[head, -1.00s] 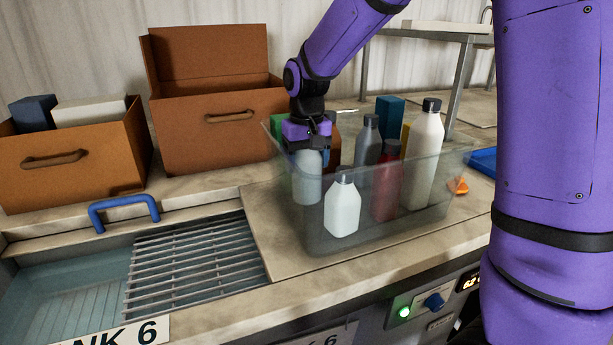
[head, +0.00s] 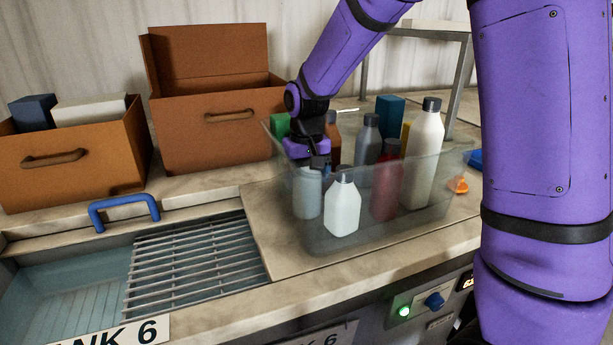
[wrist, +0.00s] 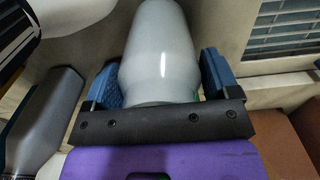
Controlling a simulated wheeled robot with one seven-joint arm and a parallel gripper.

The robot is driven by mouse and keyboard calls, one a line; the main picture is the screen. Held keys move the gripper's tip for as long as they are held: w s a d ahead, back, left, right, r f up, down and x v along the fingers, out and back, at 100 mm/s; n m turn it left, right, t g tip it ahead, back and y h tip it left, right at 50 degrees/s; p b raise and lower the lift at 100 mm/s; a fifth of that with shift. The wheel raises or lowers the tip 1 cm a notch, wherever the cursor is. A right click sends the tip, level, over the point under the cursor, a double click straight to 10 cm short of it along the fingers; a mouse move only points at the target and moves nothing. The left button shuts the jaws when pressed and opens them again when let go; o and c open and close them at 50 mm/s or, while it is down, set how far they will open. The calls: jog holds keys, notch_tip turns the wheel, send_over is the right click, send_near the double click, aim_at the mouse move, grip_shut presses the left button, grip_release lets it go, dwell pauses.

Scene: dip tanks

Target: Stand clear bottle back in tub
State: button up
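The clear bottle (head: 307,195), pale and bluish, is upright inside the see-through tub (head: 330,245), at its left side. My gripper (head: 312,165) is above it, pointing down, with its fingers around the bottle's upper part. In the wrist view the clear bottle (wrist: 165,50) lies between the two blue finger pads of my gripper (wrist: 165,80), which look closed against its sides. The bottle's top is hidden by the gripper. I cannot tell for sure whether its base touches the tub floor.
Close by in the tub stand a white bottle (head: 343,205), a red bottle (head: 386,190), a grey bottle (head: 368,140) and a tall cream bottle (head: 424,150). Brown boxes (head: 215,130) stand behind left. A slatted rack (head: 195,265) lies left of the tub.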

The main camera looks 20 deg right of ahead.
jog(key=shift+r, duration=0.1)
notch_tip(320, 180, up, 12)
jog(key=s+d+r+t, duration=0.1)
jog(key=s+d+t, duration=0.1)
jog(key=s, duration=1.1)
jog(key=s+d+r+t, duration=0.2)
jog(key=s+d+t, duration=0.1)
jog(key=s, duration=1.1)
jog(key=shift+s+d, duration=0.15)
jog(key=shift+d, duration=0.65)
